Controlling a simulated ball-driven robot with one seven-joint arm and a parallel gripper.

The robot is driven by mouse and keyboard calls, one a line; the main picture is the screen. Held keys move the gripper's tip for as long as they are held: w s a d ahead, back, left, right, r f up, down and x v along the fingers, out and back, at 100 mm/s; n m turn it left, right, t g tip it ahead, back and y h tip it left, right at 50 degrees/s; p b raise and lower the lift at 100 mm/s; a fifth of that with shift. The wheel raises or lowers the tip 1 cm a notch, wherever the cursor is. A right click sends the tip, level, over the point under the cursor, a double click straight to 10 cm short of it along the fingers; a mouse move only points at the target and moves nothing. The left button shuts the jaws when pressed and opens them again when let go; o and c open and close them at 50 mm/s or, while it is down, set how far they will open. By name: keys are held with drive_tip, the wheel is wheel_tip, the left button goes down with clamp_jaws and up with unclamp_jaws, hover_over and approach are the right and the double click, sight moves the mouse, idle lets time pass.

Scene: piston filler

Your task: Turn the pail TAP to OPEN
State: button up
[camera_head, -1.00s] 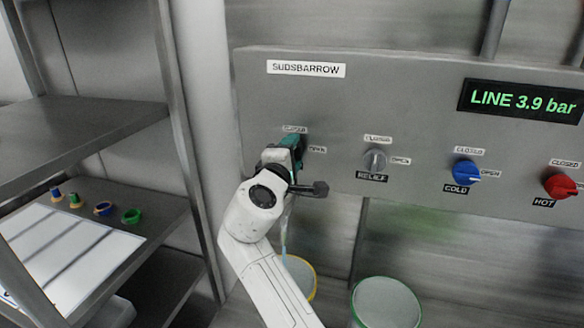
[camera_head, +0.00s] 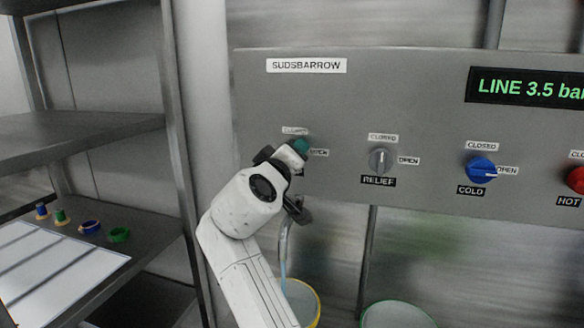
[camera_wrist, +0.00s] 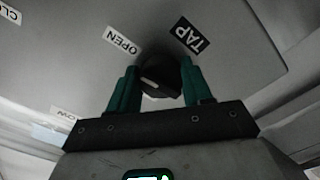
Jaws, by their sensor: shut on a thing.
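The TAP knob (camera_wrist: 163,76) is dark and round, with a light mark on it, on the grey panel (camera_head: 350,95). In the wrist view, my gripper (camera_wrist: 160,82) has its green fingers on both sides of the knob, shut on it. The OPEN label (camera_wrist: 122,40) and the TAP label (camera_wrist: 190,37) are beside it. In the head view, my gripper (camera_head: 297,149) covers the knob at the panel's left. Which label the mark points to is unclear. A thin bluish stream (camera_head: 284,262) falls from the spout (camera_head: 286,232) towards the yellow-rimmed pail (camera_head: 303,299).
To the right are the grey RELIEF knob (camera_head: 380,160), blue COLD knob (camera_head: 481,169) and red HOT knob (camera_head: 577,180). The display (camera_head: 528,88) reads LINE 3.5 bar, cut off at the edge. A green-rimmed pail (camera_head: 398,312) stands below. A metal shelf (camera_head: 80,130) is at left.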

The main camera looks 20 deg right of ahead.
drive_tip(key=shift+f+m+b, duration=0.2)
drive_tip(key=shift+m+b, duration=0.15)
drive_tip(key=shift+m, duration=0.15)
drive_tip(key=o, duration=1)
drive_tip(key=shift+r, duration=0.1)
drive_tip(key=shift+o, duration=0.2)
drive_tip(key=v, duration=1.1)
drive_tip(key=shift+w, duration=0.1)
